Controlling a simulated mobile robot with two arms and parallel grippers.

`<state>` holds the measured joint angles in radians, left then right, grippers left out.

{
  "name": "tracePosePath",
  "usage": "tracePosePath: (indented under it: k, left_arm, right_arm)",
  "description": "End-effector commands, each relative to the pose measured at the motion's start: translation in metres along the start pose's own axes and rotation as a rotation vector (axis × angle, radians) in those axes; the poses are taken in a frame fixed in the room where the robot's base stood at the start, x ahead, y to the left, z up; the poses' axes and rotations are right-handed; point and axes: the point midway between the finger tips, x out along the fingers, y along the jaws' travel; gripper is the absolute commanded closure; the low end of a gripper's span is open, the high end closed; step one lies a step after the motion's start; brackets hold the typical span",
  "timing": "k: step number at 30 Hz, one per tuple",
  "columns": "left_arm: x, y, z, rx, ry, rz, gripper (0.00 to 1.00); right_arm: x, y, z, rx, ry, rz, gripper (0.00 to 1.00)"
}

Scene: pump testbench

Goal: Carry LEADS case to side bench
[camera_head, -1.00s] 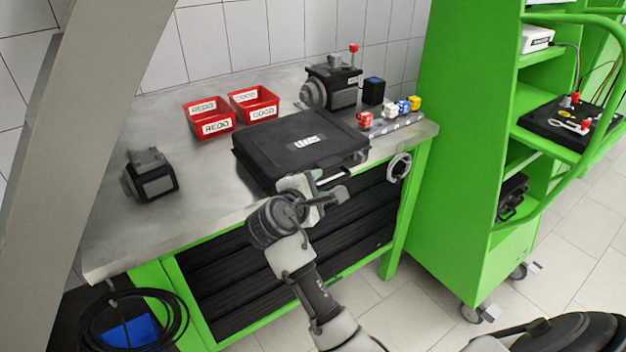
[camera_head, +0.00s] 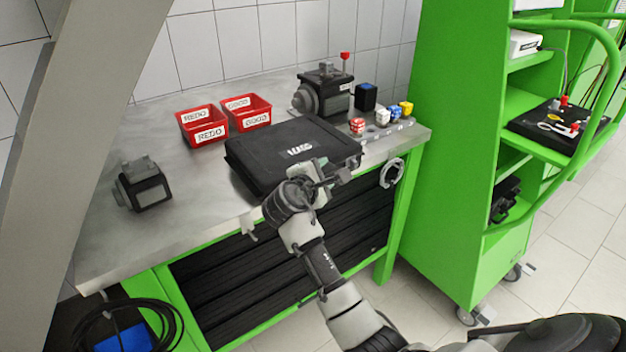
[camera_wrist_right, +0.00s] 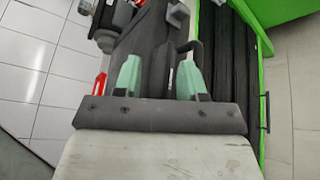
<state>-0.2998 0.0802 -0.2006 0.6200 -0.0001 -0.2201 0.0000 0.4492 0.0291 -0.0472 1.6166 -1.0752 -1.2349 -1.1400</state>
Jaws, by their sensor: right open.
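My right gripper (camera_head: 326,172) is at the case's front edge and hides the handle in the head view. In the right wrist view the right gripper (camera_wrist_right: 158,76) is open, with green-padded fingers apart. The dark case (camera_wrist_right: 143,42) lies beyond and between them, and a dark handle-like part is close to the right finger. I cannot tell whether they touch. My left gripper is not in view. I cannot identify the side bench.
Red REDO (camera_head: 203,127) and GOOD (camera_head: 247,113) bins stand behind the case. A pump (camera_head: 322,92) and coloured blocks (camera_head: 383,117) are at the back right, another pump unit (camera_head: 142,186) at the left. A green shelf cart (camera_head: 450,150) stands right of the bench (camera_head: 190,225).

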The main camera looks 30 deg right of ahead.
Motion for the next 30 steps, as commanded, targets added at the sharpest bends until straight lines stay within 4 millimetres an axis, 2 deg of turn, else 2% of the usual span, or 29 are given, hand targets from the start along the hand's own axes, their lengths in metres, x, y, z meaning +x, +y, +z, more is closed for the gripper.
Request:
tracePosePath:
  k: [3, 7, 17, 18, 26, 30]
  left_arm:
    - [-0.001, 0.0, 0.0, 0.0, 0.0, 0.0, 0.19]
    - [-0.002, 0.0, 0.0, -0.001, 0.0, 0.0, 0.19]
    - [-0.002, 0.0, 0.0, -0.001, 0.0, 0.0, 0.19]
    - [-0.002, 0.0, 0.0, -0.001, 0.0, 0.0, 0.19]
    - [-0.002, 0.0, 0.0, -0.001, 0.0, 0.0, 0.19]
    - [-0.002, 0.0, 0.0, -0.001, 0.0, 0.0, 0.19]
  right_arm:
    - [0.016, 0.0, 0.0, -0.001, -0.002, 0.0, 0.59]
    - [0.025, 0.0, 0.0, 0.0, -0.001, 0.0, 0.59]
    - [0.029, 0.0, 0.0, 0.001, 0.0, 0.0, 0.59]
    - [0.029, 0.0, 0.0, 0.001, 0.0, 0.0, 0.61]
    - [0.029, 0.0, 0.0, 0.0, 0.0, 0.0, 1.0]
    - [0.028, -0.001, 0.0, -0.002, 0.0, -0.001, 1.0]
